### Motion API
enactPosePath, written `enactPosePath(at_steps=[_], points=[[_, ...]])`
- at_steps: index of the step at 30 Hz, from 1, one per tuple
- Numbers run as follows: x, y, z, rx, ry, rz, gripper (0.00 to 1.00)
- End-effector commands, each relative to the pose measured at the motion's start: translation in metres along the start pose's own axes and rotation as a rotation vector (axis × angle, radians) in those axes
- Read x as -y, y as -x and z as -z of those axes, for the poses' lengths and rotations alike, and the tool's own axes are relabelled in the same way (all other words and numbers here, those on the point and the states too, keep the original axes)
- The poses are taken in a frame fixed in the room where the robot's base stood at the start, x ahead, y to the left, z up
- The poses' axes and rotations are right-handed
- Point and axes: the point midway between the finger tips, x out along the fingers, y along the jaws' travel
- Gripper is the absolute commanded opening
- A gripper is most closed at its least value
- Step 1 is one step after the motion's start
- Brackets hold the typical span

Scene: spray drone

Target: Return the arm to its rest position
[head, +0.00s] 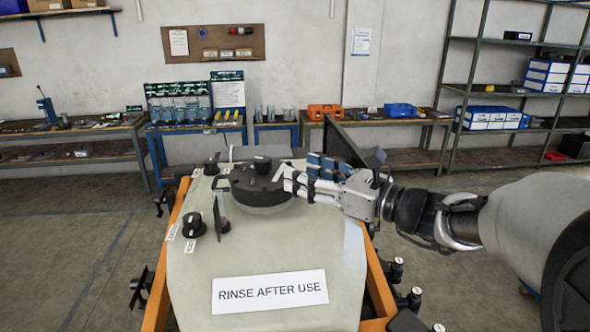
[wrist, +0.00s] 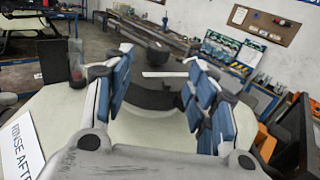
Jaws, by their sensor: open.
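The pale spray tank (head: 250,245), with a "RINSE AFTER USE" label (head: 270,291), stands in an orange frame. A black round lid (head: 255,184) sits on its top. My gripper (head: 296,180) reaches in from the right, with its fingertips at the right side of the lid in the head view. In the wrist view, my gripper (wrist: 158,72) has its two blue-padded fingers wide apart with nothing clamped between them. A dark curved part (wrist: 145,95), probably the lid, shows between and beyond the fingers. Whether a finger touches the lid cannot be told.
A black knob (head: 193,225) and an upright dark lever (head: 220,220) stand on the tank's left. A dark flat panel (head: 343,146) rises behind my gripper. Workbenches (head: 75,130) and shelving (head: 515,90) line the back wall. The floor on both sides is open.

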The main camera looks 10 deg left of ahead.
Motion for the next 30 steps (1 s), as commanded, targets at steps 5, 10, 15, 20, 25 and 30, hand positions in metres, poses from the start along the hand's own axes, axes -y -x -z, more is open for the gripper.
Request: enactPosePath(at_steps=[5, 10, 15, 20, 25, 30], points=[[0.0, 0.001, 0.0, -0.001, -0.001, -0.001, 0.52], [-0.002, 0.001, 0.001, -0.005, 0.006, -0.004, 0.52], [-0.036, 0.01, 0.008, -0.1, 0.152, -0.07, 0.52], [-0.097, 0.04, 0.035, -0.299, 0.479, -0.22, 0.52], [-0.144, 0.093, 0.073, -0.52, 0.871, -0.409, 0.52], [-0.167, 0.159, 0.108, -0.729, 1.261, -0.622, 0.52]])
